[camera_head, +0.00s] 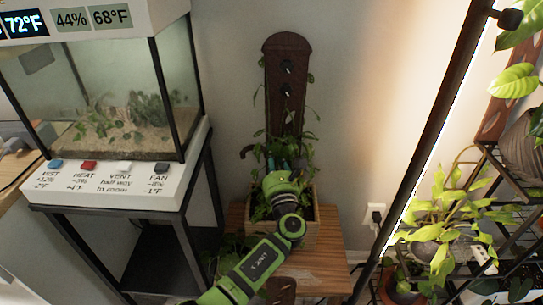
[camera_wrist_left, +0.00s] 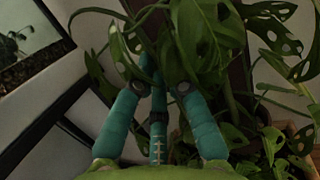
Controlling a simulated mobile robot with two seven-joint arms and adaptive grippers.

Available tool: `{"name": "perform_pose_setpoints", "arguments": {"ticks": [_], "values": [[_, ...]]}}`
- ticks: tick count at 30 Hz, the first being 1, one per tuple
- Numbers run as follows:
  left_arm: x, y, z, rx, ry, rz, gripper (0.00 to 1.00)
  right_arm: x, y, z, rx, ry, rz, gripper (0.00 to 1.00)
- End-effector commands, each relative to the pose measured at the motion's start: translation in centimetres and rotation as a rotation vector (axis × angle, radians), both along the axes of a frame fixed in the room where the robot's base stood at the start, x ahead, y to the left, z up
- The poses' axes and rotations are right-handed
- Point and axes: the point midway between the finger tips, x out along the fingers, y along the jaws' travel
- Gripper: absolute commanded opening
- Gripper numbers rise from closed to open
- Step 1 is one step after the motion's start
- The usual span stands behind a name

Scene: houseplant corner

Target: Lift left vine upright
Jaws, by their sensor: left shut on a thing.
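The vine (camera_head: 308,160) has green split leaves and grows from a wooden planter box (camera_head: 310,228) in the head view. A dark brown upright board (camera_head: 286,85) with small dark clips stands behind it, against the wall. My left gripper (camera_head: 278,163) is at the foot of the board, among the leaves. In the left wrist view, its teal fingers (camera_wrist_left: 157,82) are shut on the vine, with large leaves (camera_wrist_left: 195,40) hanging over and beside them. The exact grip on the stem is hidden by leaves. My right gripper is not in view.
The planter stands on a small wooden table (camera_head: 328,265). A glass terrarium (camera_head: 110,95) with a button panel is at left. A dark pole (camera_head: 430,130) and a wire plant rack (camera_head: 500,210) are at right. Bare wall (camera_head: 360,100) lies right of the board.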

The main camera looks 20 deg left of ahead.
Motion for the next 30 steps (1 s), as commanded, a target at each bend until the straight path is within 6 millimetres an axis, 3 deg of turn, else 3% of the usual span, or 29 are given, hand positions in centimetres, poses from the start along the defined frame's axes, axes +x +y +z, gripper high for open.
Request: {"name": "perform_pose_setpoints", "arguments": {"ticks": [5,6,7,8,20,30], "values": [[0.0,0.0,0.1,0.000,-0.001,0.001,0.00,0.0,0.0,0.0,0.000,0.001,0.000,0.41],[0.0,0.0,0.1,0.000,-0.001,0.001,0.23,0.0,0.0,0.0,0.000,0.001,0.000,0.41],[0.0,0.1,0.1,-0.001,-0.001,0.001,0.35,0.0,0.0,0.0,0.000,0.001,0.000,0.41],[0.0,0.1,0.1,-0.001,-0.001,0.001,0.41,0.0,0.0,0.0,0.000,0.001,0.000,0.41],[-0.4,-0.2,-0.2,-0.002,0.000,-0.001,0.41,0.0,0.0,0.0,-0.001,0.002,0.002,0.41],[-6.1,-3.0,-1.5,-0.004,0.002,-0.002,0.41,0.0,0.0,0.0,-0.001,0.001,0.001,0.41]]}}
